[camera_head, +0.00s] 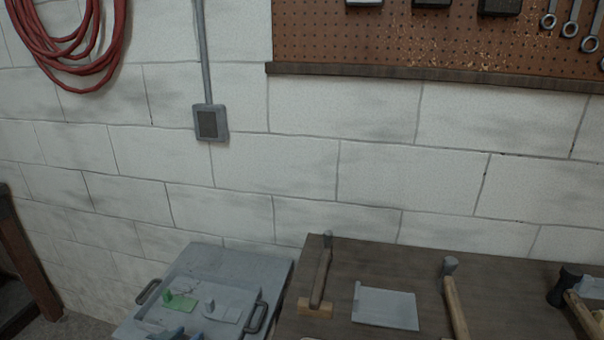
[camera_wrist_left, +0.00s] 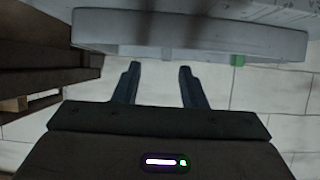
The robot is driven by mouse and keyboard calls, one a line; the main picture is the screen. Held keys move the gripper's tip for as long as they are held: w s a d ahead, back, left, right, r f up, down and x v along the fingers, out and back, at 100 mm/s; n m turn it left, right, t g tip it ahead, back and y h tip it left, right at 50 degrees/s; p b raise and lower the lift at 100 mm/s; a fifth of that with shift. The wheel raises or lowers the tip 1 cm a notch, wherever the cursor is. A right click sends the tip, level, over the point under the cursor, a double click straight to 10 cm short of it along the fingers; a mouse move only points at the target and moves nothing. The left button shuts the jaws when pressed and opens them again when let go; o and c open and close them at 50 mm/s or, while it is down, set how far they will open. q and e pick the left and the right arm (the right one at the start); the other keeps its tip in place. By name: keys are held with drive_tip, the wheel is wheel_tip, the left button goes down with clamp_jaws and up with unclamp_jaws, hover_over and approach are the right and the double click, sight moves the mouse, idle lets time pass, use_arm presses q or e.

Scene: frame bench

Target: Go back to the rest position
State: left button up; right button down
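My left gripper (camera_wrist_left: 158,84) shows in the left wrist view with its two dark fingers apart and nothing between them. In the head view, small blue-grey parts at the bottom edge, over the tray, look like its fingertips (camera_head: 182,335); the rest is cut off. The grey tray (camera_head: 222,262) with two dark handles stands at the lower left of the head view. A green bracket (camera_head: 180,302) and a pale grey bracket (camera_head: 222,312) are in it. In the wrist view, a grey rim (camera_wrist_left: 190,32) runs beyond the fingers, with a small green patch (camera_wrist_left: 237,60). My right gripper is not in view.
The brown bench (camera_head: 400,265) holds a wooden-handled tool (camera_head: 321,275), a grey plate (camera_head: 386,307), a hammer (camera_head: 455,300) and dark-headed tools (camera_head: 570,290) at the right. Behind are a block wall (camera_head: 250,180), a pegboard (camera_head: 400,45) and a red hose (camera_head: 75,60).

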use_arm(q)
drive_tip(key=s+d+f+g+y, duration=0.15)
drive_tip(key=s+g, duration=0.25)
drive_tip(key=s, duration=1)
drive_tip(key=s+d+f+g+y, duration=0.1)
drive_tip(key=s+d+f+g, duration=0.25)
drive_tip(key=s, duration=0.95)
drive_tip(key=a+f+n+g, duration=0.1)
drive_tip(key=a+f+g, duration=0.2)
drive_tip(key=f, duration=2.4)
drive_tip(key=s+a+f, duration=0.1)
drive_tip(key=s+f, duration=1.7)
drive_tip(key=f, duration=0.3)
drive_tip(key=shift+a+f+g, duration=0.25)
drive_tip(key=shift+a+g, duration=0.05)
drive_tip(key=shift+g, duration=0.05)
drive_tip(key=shift+s, duration=0.1)
